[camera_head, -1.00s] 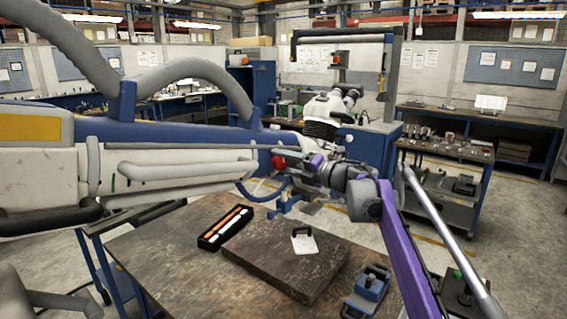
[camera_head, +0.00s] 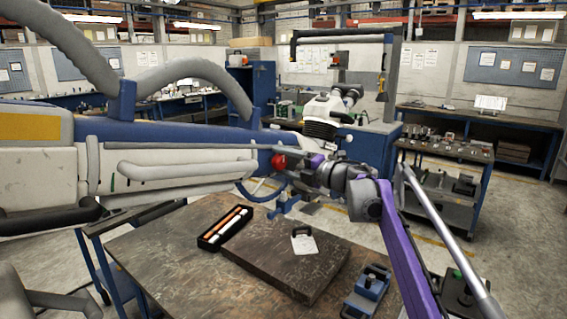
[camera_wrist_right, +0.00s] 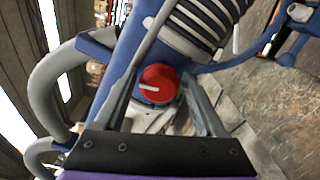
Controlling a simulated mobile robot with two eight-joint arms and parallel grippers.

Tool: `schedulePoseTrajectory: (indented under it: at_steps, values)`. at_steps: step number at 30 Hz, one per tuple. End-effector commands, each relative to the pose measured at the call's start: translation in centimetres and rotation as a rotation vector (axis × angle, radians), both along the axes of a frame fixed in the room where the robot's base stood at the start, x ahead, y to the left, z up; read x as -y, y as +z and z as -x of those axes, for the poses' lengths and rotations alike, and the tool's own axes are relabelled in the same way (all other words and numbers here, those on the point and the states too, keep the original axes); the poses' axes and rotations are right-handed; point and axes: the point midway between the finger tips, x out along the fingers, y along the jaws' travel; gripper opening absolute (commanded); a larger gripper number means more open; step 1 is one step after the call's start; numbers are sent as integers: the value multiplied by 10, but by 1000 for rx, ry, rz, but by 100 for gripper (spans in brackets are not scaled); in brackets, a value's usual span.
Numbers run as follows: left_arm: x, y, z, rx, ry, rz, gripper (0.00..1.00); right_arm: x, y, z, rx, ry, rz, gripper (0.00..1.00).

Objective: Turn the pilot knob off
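The pilot knob (camera_wrist_right: 158,83) is a round red knob with a white pointer mark running towards the left of the right wrist view. My right gripper (camera_wrist_right: 162,90) is open, with one finger on each side of the knob in the wrist view. I cannot tell whether either finger touches it. In the head view my right gripper (camera_head: 293,163) is just right of the knob. My left gripper is not in view.
Ribbed bellows (camera_wrist_right: 200,25) rise close to the knob. Below stands a workbench (camera_head: 180,260) with a dark slab (camera_head: 265,265), a black tray (camera_head: 204,240) and a blue clamp (camera_head: 370,285).

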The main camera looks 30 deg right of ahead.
Motion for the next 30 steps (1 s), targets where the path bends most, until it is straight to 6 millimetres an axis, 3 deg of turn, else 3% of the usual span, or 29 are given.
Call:
schedulePoseTrajectory:
  at_steps: [2,14,30]
  values:
    - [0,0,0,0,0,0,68,0,0,0,0,0,0,88]
    - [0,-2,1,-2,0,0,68,4,-1,7,0,-3,0,89]
    - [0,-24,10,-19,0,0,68,39,-1,93,0,-3,0,89]
